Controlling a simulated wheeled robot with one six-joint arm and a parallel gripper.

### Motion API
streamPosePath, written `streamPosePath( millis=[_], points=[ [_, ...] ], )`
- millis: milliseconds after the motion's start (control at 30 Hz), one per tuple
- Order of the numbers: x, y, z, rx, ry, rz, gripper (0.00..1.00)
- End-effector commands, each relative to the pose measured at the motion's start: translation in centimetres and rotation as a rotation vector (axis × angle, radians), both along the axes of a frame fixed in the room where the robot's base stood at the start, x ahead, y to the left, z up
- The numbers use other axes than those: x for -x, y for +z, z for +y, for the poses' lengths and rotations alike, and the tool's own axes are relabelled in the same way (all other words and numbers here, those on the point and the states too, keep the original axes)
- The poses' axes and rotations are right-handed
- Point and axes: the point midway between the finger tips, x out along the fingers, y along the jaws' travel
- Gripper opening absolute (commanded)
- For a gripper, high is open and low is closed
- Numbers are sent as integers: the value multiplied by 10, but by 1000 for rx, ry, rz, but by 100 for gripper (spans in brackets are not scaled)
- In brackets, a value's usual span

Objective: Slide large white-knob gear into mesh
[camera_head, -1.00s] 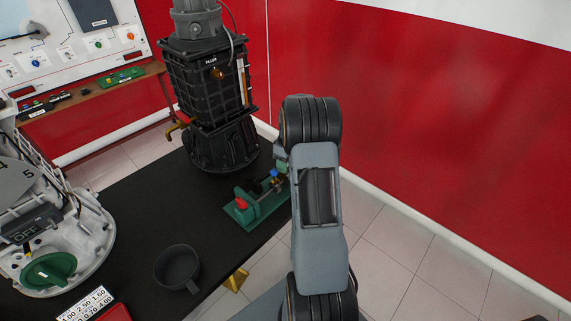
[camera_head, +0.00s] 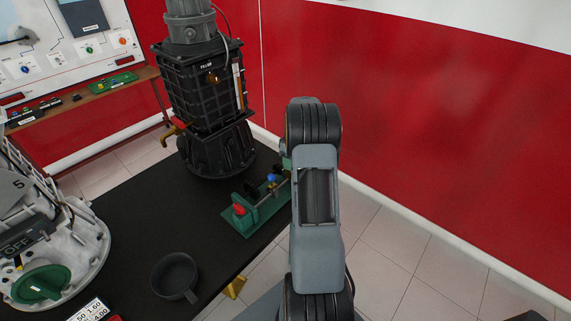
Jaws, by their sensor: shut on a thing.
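A green gear stand (camera_head: 246,222) sits on the black table near its right edge. It carries a red knob (camera_head: 239,209) at its near end, a blue knob (camera_head: 271,178) further back, and dark round parts around a shaft. My arm covers the right end of the stand. I cannot make out a large gear with a white knob. My gripper is hidden behind my own arm, so its fingers and anything between them do not show.
A tall black ribbed unit (camera_head: 205,85) stands behind the gear stand. A dark round cup (camera_head: 175,274) is at the table's front. A white-based device with a green dial (camera_head: 42,283) is at left. Black table surface (camera_head: 160,215) between them is clear. A red wall is at right.

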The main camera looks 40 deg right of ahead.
Motion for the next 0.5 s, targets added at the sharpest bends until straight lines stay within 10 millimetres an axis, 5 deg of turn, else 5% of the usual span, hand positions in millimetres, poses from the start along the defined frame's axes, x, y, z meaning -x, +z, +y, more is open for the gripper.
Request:
streamPosePath(
  millis=[167, 200, 500],
  points=[
    [-1, 3, -4, 16, 3, -8, 0],
    [-1, 3, -4, 17, 3, -8, 33],
    [-3, 2, 0, 12, 9, -5, 54]
  ],
)
